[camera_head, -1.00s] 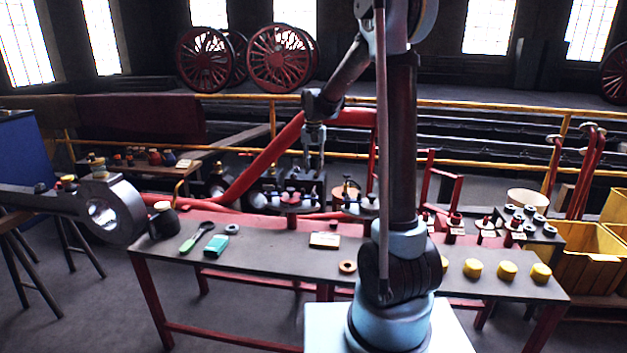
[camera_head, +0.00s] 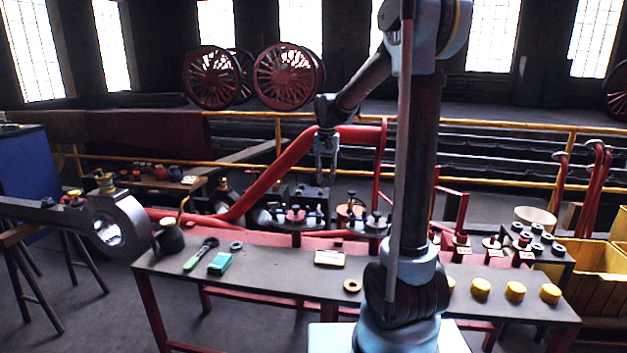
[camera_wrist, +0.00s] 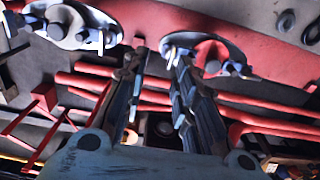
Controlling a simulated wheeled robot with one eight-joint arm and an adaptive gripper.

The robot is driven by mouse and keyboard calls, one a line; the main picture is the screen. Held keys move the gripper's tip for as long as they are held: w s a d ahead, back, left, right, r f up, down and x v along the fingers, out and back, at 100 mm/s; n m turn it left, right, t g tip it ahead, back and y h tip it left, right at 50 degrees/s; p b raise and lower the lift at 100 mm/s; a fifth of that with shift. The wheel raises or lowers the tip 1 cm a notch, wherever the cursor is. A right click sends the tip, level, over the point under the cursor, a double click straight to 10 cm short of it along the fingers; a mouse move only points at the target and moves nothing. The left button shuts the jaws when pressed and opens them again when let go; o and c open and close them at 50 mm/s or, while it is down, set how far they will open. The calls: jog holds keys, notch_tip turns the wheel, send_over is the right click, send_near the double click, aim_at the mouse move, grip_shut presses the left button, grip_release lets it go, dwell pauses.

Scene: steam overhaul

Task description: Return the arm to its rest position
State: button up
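My gripper (camera_head: 326,180) hangs from my bent arm in the head view, fingers pointing down, above and behind the near bench (camera_head: 290,265). In the wrist view the two fingers of my gripper (camera_wrist: 160,62) stand apart with a gap between them. Nothing shows held in that gap. Red machine parts lie beyond the fingers, with grey oval fittings (camera_wrist: 205,52) near the tips. My upright arm link hides part of the bench to the right of the middle.
The bench carries a green-handled tool (camera_head: 200,254), a teal box (camera_head: 220,263), a brass ring (camera_head: 352,285) and several yellow caps (camera_head: 515,291). A large grey rod end (camera_head: 112,225) stands at left. A yellow rail (camera_head: 490,122) crosses behind. Yellow bins (camera_head: 590,265) stand at right.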

jog(key=s+d+n+t, duration=0.1)
jog(key=s+d, duration=0.4)
jog(key=s, duration=0.5)
jog(key=s+d, duration=0.5)
jog(key=s, duration=0.4)
jog(key=s+d+f, duration=0.2)
jog(key=s+f, duration=0.3)
jog(key=s, duration=0.3)
jog(key=s+d+f+n+t, duration=0.1)
jog(key=s+d+f, duration=0.1)
jog(key=s+f, duration=0.4)
jog(key=shift+s, duration=0.85)
jog(key=shift+w+f, duration=0.25)
jog(key=shift+w, duration=0.2)
